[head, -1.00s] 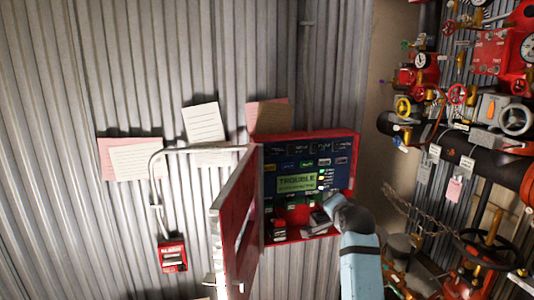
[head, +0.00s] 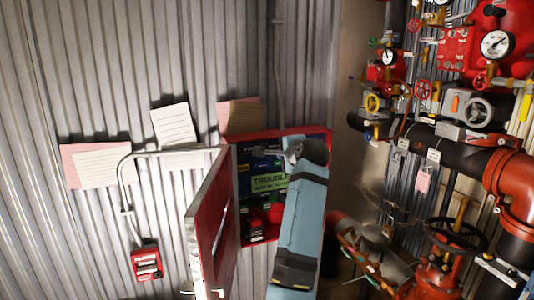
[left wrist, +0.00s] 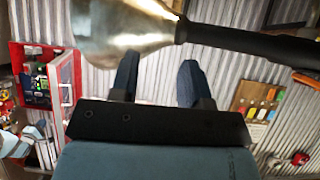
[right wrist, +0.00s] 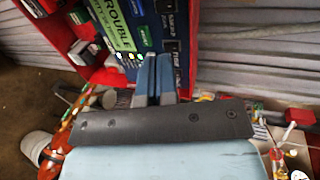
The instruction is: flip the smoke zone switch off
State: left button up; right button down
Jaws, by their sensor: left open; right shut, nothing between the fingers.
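The red alarm panel (head: 288,133) hangs open on the corrugated wall, with a blue face and a green display (head: 266,182) reading TROUBLE. My right arm covers the panel's right part in the head view. In the right wrist view, my right gripper (right wrist: 153,62) is shut and empty, its fingertips in front of the blue face (right wrist: 148,12), close to small labels and lit indicators. I cannot tell which label is the smoke zone or whether the fingertips touch anything. My left gripper (left wrist: 156,72) is open and empty, away from the panel, which shows at left (left wrist: 17,72).
The panel's red door (head: 212,225) stands swung out on the left. A red alarm pull station (head: 146,262) and paper notes (head: 110,169) are on the wall. Red valves and a dark pipe (head: 415,137) crowd the right side. A large metallic bell shape (left wrist: 120,30) is close to my left gripper.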

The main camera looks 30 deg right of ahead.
pick_arm(q)
notch_tip(320, 180, up, 3)
jog(key=p, duration=0.3)
jog(key=shift+s+a+f+n+p, duration=0.1)
jog(key=shift+s+f+n+p, duration=0.1)
jog(key=shift+n+p, duration=0.15)
pick_arm(e)
jog(key=x, duration=1.3)
jog(key=shift+w+d, duration=0.15)
jog(key=shift+w, duration=0.15)
pick_arm(q)
jog(key=shift+w, duration=0.15)
